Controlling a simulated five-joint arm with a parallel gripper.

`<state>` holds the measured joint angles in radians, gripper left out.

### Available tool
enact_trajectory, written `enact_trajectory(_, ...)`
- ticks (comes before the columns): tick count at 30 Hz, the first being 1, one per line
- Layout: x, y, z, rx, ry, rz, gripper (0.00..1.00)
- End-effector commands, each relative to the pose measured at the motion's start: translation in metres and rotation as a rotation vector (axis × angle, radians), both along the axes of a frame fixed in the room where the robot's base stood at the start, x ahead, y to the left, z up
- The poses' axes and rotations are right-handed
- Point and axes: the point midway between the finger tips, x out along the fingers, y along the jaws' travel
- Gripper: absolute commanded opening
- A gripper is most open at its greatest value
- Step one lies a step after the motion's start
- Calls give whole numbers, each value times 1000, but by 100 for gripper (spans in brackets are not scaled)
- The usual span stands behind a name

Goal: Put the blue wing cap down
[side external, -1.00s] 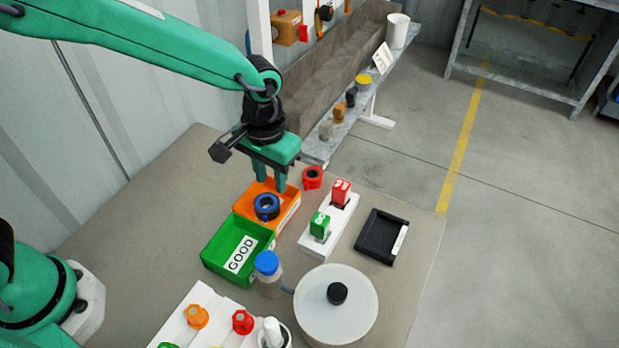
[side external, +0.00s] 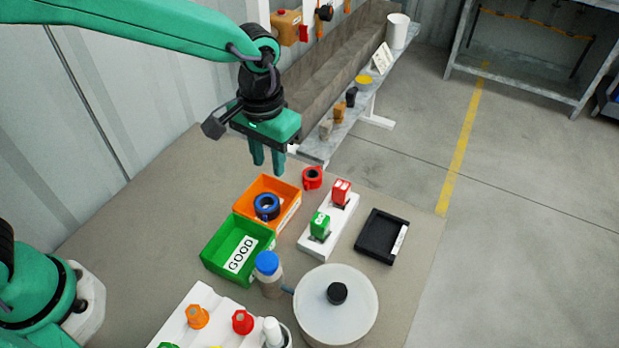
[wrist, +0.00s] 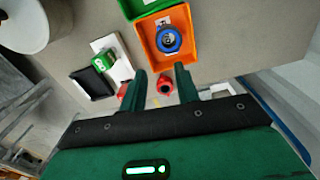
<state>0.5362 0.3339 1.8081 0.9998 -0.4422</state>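The blue wing cap (side external: 257,206), a ring-shaped blue part with a dark centre, lies inside the orange bin (side external: 289,212). In the wrist view the blue cap (wrist: 177,47) lies in the orange bin (wrist: 185,62) at the top. My gripper (side external: 267,167) hangs above and behind the bin, clear of it. In the wrist view the fingers of my gripper (wrist: 160,74) are apart with nothing held between them.
The green GOOD bin (side external: 218,245) adjoins the orange bin. A red ring-shaped cap (side external: 312,177) lies just behind the orange bin. A white block with red and green pieces (side external: 311,243), a black tray (side external: 381,240) and a blue-capped bottle (side external: 267,263) stand nearby.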

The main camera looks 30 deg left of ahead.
Motion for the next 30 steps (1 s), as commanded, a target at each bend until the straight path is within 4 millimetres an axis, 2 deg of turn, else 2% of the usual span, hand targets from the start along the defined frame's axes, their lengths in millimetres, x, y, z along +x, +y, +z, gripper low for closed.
enact_trajectory(5,0,5,5,-5,-8,3,31)
enact_trajectory(11,-4,29,25,-23,-43,12,31)
enact_trajectory(21,-31,97,75,-61,-159,37,31)
enact_trajectory(30,-69,153,102,-72,-271,58,31)
